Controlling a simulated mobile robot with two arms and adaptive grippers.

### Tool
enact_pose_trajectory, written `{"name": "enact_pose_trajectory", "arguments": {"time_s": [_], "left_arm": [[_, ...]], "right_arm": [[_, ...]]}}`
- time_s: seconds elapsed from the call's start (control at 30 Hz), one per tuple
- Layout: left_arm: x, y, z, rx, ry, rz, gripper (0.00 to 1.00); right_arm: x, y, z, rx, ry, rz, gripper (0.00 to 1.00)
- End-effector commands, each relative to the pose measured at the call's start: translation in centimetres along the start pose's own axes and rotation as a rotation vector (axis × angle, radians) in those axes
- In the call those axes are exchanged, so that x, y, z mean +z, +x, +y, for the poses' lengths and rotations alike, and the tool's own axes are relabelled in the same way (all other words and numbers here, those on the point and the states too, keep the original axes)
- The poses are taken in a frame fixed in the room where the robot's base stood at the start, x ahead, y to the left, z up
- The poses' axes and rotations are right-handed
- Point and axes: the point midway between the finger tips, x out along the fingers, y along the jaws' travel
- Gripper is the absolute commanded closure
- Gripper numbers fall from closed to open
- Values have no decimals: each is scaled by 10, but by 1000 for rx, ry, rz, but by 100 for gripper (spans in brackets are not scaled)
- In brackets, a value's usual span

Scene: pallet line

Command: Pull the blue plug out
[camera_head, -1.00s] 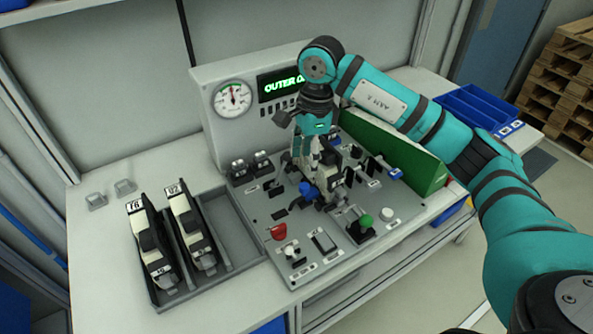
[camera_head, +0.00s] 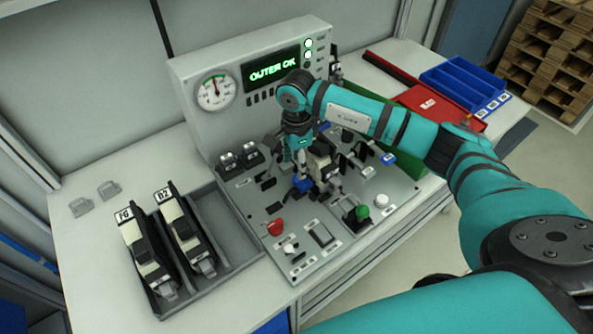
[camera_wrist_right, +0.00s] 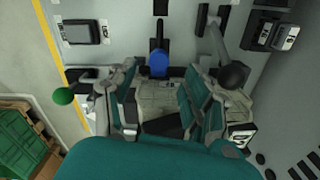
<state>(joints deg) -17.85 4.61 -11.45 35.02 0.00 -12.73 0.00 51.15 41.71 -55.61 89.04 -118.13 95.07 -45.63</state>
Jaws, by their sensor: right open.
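A blue plug (camera_head: 301,184) shows on the sloped grey panel (camera_head: 240,200), just in front of a cream-and-black block. In the right wrist view the blue plug (camera_wrist_right: 158,62) is near the middle, with the cream block (camera_wrist_right: 160,98) below it. My right gripper (camera_head: 311,182) is low over the panel at the block. Its fingers (camera_wrist_right: 163,78) are apart, one on each side of the block and plug, and nothing is visibly clamped. Contact with the block cannot be told. My left gripper is out of view.
A red knob (camera_head: 275,228), a green knob (camera_head: 362,212) and several switches crowd the panel. A grey tray (camera_head: 235,235) with two cream-and-black modules stands at left. Blue bins (camera_head: 470,85) and a red box lid (camera_head: 430,104) are at right. The bench's left side is mostly clear.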

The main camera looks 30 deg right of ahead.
Motion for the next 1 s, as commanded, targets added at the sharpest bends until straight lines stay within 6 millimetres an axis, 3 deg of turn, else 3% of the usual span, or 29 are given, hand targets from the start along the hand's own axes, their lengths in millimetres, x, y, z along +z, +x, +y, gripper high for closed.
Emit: {"name": "enact_pose_trajectory", "arguments": {"time_s": [0.1,0.2,0.4,0.7,1.0], "left_arm": [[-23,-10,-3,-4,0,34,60],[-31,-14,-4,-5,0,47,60],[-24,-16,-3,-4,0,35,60],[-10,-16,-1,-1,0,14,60],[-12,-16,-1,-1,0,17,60]], "right_arm": [[0,22,1,5,2,0,49],[0,38,0,3,2,-1,49],[0,55,0,0,0,-1,49],[0,58,0,0,0,0,49],[0,58,0,-1,1,0,87]]}}
